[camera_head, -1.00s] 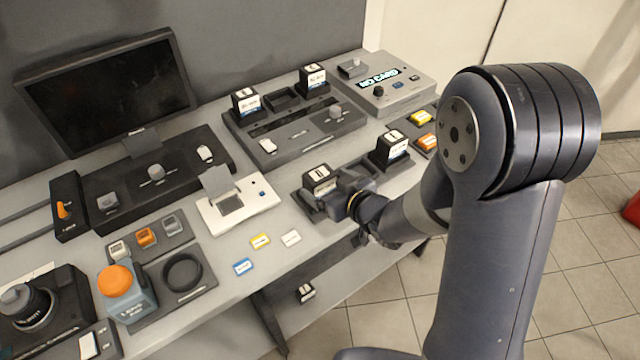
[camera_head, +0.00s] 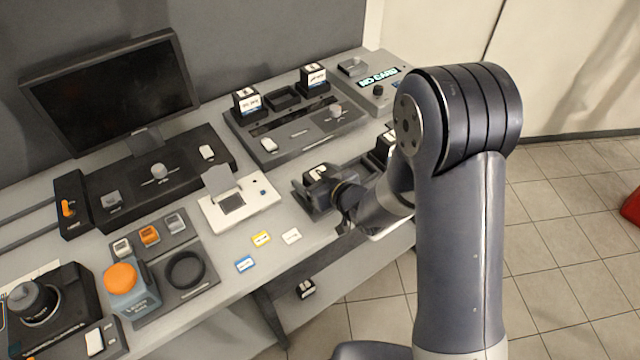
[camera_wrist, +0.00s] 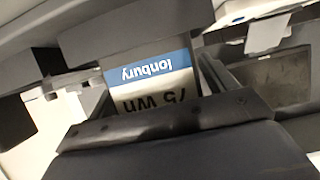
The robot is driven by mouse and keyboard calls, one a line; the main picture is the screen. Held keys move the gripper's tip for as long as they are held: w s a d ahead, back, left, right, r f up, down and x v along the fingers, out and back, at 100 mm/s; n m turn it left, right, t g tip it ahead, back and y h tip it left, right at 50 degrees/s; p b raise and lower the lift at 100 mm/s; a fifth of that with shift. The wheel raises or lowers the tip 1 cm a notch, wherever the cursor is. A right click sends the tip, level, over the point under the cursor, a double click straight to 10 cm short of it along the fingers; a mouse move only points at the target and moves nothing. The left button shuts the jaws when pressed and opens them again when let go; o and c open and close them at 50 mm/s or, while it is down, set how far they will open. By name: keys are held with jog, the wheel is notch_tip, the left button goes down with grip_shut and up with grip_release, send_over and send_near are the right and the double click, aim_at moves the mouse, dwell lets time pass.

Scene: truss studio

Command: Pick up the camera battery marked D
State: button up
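Several black camera batteries with white labels are in the head view; I cannot read a D on any. One battery (camera_head: 317,171) stands in the front black holder (camera_head: 299,190), with my gripper (camera_head: 322,186) at its near side, partly covering it. In the wrist view, a label reading "Ionbury" and "75 Wh" upside down is on this battery (camera_wrist: 150,75), directly ahead of the gripper's dark body (camera_wrist: 175,125). A dark finger is close to the label's right side. The left finger is unclear, so I cannot tell whether the gripper is closed on it.
Two more batteries (camera_head: 246,99) (camera_head: 313,76) stand on the rear black panel (camera_head: 300,131). Another battery (camera_head: 386,146) is partly hidden behind my arm. A white card device (camera_head: 262,205) is left of the holder. Small cards (camera_head: 291,236) lie at the front. Another battery (camera_head: 305,289) is below.

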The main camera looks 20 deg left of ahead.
jog(key=shift+r, duration=0.1)
jog(key=c, duration=1.2)
jog(key=shift+c, duration=0.2)
